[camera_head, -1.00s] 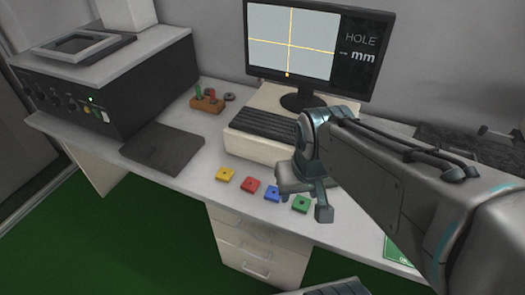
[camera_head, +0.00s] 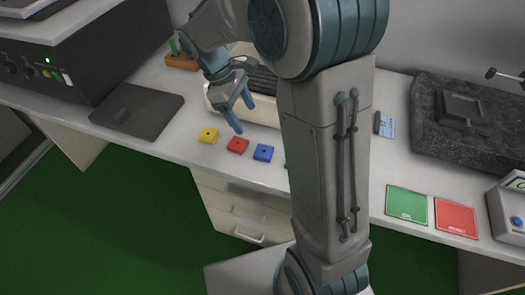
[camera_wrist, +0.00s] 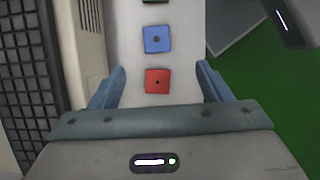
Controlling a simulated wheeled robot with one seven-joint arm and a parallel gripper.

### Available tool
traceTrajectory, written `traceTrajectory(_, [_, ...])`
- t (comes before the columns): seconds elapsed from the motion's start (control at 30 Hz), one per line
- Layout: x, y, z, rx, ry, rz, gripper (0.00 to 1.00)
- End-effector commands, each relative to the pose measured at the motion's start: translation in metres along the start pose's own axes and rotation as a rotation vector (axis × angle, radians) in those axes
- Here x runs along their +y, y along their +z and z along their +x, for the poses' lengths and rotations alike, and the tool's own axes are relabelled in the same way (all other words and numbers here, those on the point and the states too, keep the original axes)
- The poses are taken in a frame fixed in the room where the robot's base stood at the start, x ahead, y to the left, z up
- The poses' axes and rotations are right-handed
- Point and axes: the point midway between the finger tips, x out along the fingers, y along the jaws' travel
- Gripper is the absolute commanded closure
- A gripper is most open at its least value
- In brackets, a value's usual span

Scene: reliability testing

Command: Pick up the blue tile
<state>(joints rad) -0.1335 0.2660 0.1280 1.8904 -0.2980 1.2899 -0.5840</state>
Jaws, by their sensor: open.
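The blue tile (camera_head: 263,153) is a small flat square with a dark hole in its middle, lying on the white desk. In the wrist view the blue tile (camera_wrist: 157,39) lies beyond the fingertips, above the red tile (camera_wrist: 158,81). My gripper (camera_head: 243,117) is open and empty above the desk, pointing down. In the wrist view its two fingers (camera_wrist: 158,90) stand either side of the red tile, apart from it. The yellow tile (camera_head: 208,135) lies left of the red one. The green tile (camera_wrist: 153,2) is cut off in the wrist view and mostly hidden by my arm in the head view.
A keyboard (camera_wrist: 28,65) on a pale stand lies close beside the tiles. A dark flat pad (camera_head: 135,113) and a black machine (camera_head: 85,62) are at left. Green (camera_head: 406,205) and red (camera_head: 455,217) mats and a dark stone block (camera_head: 465,125) are at right.

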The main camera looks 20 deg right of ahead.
Motion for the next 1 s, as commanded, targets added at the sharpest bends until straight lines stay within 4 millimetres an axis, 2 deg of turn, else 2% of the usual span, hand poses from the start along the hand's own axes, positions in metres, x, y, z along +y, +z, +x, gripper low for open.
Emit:
traceTrajectory(0.17, [0.002, -0.005, 0.02, -0.016, -0.003, -0.025, 0.29])
traceTrajectory(0.43, [0.002, -0.004, 0.072, -0.015, -0.004, -0.023, 0.29])
traceTrajectory(0.73, [0.003, -0.005, 0.097, -0.014, -0.003, -0.023, 0.29])
traceTrajectory(1.0, [0.007, -0.009, 0.134, -0.013, -0.003, -0.022, 0.29])
